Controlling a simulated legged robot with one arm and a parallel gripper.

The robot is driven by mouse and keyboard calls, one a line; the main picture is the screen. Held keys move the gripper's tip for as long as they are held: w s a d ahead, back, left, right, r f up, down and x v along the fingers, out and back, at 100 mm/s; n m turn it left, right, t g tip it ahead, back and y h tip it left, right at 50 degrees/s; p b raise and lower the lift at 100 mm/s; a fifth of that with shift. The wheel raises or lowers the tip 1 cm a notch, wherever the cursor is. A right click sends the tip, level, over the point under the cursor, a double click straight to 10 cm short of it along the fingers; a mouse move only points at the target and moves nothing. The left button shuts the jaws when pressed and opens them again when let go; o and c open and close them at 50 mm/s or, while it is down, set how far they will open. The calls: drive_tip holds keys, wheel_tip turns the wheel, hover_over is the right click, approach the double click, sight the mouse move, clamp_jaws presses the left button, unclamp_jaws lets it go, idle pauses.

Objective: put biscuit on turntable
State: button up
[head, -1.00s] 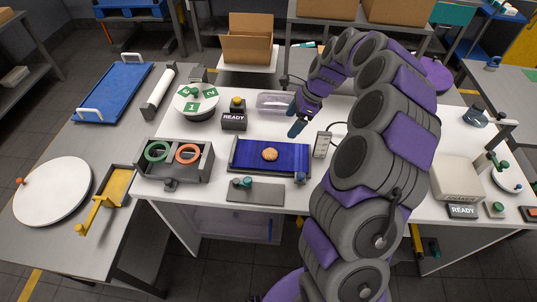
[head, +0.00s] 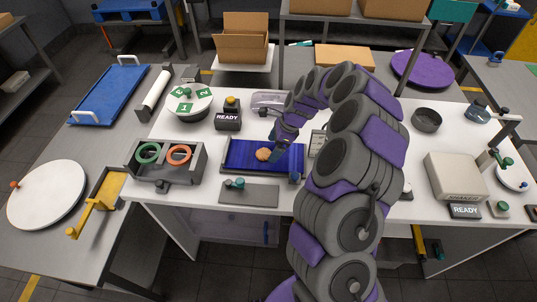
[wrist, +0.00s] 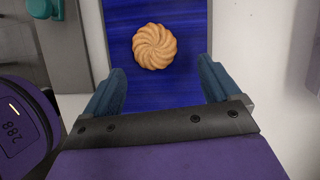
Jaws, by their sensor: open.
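A round golden swirled biscuit (head: 264,154) lies on the blue belt (head: 238,160) of a low conveyor. In the wrist view the biscuit (wrist: 155,46) sits just beyond and between my two blue-grey fingertips, touching neither. My gripper (head: 276,154) is open and empty, low over the belt beside the biscuit; it also shows in the wrist view (wrist: 162,78). A round white turntable with green numbered sections (head: 189,105) stands behind and left of the conveyor.
A READY box with a yellow button (head: 228,117) stands between turntable and conveyor. A grey holder (head: 187,174) with green and orange rings is left of the belt. A grey plate (head: 250,196) lies in front. A white disc (head: 47,193) is far left.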

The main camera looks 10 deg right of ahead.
sight(263, 153)
drive_tip(key=a, duration=0.1)
drive_tip(key=a+f, duration=0.1)
drive_tip(key=a, duration=0.1)
drive_tip(key=shift+a+f, duration=0.3)
drive_tip(key=shift+a, duration=0.1)
drive_tip(key=shift+d, duration=0.2)
drive_tip(key=c, duration=0.3)
drive_tip(key=shift+d, duration=0.6)
drive_tip(key=shift+c, duration=2.5)
